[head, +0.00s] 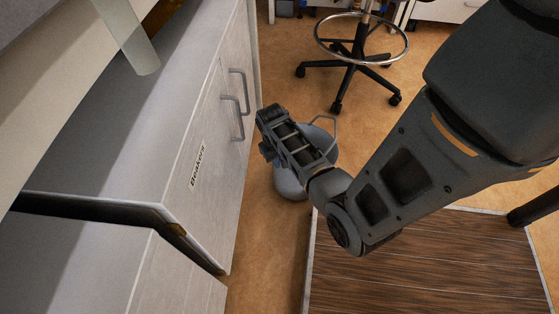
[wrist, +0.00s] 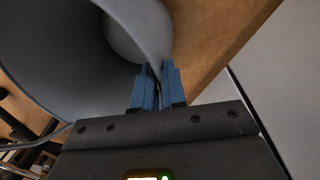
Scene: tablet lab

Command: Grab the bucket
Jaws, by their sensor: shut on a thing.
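A grey bucket (head: 290,184) with a wire handle shows in the head view beneath my gripper, between the cabinet and the wood-topped surface. My forearm and hand cover much of it. In the wrist view the bucket (wrist: 60,50) fills the upper left, and I look into its open mouth. My gripper (wrist: 158,85) has blue fingers, closed together on the bucket's rim. In the head view my gripper (head: 268,150) is at the bucket's left side, its fingertips mostly hidden. I cannot tell whether the bucket touches the floor.
A pale cabinet (head: 215,140) with grey handles and a "Beakers" label stands close on the left. A dark wood-topped surface (head: 420,265) is at the lower right. A wheeled stool (head: 350,70) stands behind. Tan floor (head: 270,235) shows between them.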

